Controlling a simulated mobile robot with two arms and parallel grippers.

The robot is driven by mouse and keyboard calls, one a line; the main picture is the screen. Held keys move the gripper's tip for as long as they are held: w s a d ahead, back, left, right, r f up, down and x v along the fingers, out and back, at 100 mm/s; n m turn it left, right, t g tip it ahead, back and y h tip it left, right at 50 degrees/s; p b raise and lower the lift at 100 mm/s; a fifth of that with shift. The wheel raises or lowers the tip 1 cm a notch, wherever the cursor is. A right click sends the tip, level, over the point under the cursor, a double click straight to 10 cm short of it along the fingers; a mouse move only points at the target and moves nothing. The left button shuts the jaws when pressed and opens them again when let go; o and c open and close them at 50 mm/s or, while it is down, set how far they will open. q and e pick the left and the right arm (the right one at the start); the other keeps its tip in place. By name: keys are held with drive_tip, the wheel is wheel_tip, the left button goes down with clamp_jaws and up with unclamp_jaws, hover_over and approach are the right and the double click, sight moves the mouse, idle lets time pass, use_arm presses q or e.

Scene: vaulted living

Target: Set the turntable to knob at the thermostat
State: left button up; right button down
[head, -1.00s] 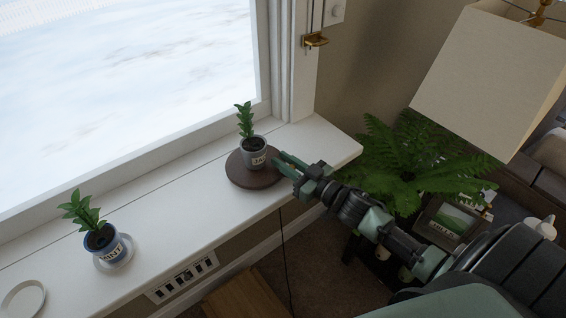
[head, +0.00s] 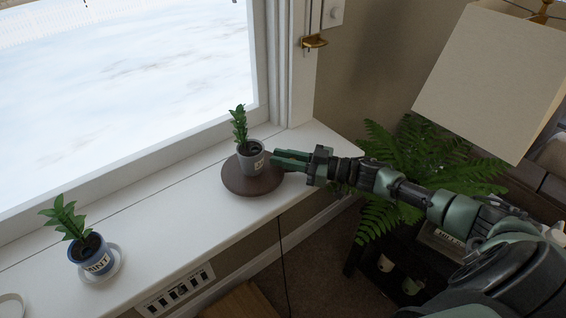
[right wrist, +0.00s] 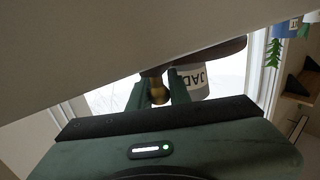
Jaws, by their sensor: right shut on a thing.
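The turntable (head: 246,187) is a dark brown round disc on the white windowsill. A grey pot (head: 248,161) with a green plant stands upright on it, its label, partly readable as "JAD", facing right. My right gripper (head: 277,158) reaches in from the right at the disc's right edge. In the right wrist view its fingers are shut on a brass knob (right wrist: 158,91) beside the turntable (right wrist: 222,50). The knob is hidden by the fingers in the head view. A white wall box (head: 337,12), possibly the thermostat, is cut off at the top. My left gripper is out of view.
A blue pot (head: 88,254) with a plant stands on a saucer (head: 112,272) farther left on the sill (head: 180,225). A fern (head: 400,175), a lampshade (head: 492,80) and a dark shelf are at the right. A brass latch (head: 314,43) is on the window frame.

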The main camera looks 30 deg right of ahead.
drive_tip(key=shift+w+f+n+g+y, duration=0.1)
drive_tip(key=shift+w+n+g+y, duration=0.05)
drive_tip(key=shift+n+g+y, duration=0.2)
drive_tip(key=shift+a, duration=0.1)
drive_tip(key=c, duration=1.4)
unclamp_jaws()
drive_tip(key=shift+o, duration=0.2)
drive_tip(key=b+v, duration=0.1)
drive_tip(key=v, duration=0.6)
drive_tip(key=shift+s+d, duration=0.25)
drive_tip(key=shift+d, duration=0.05)
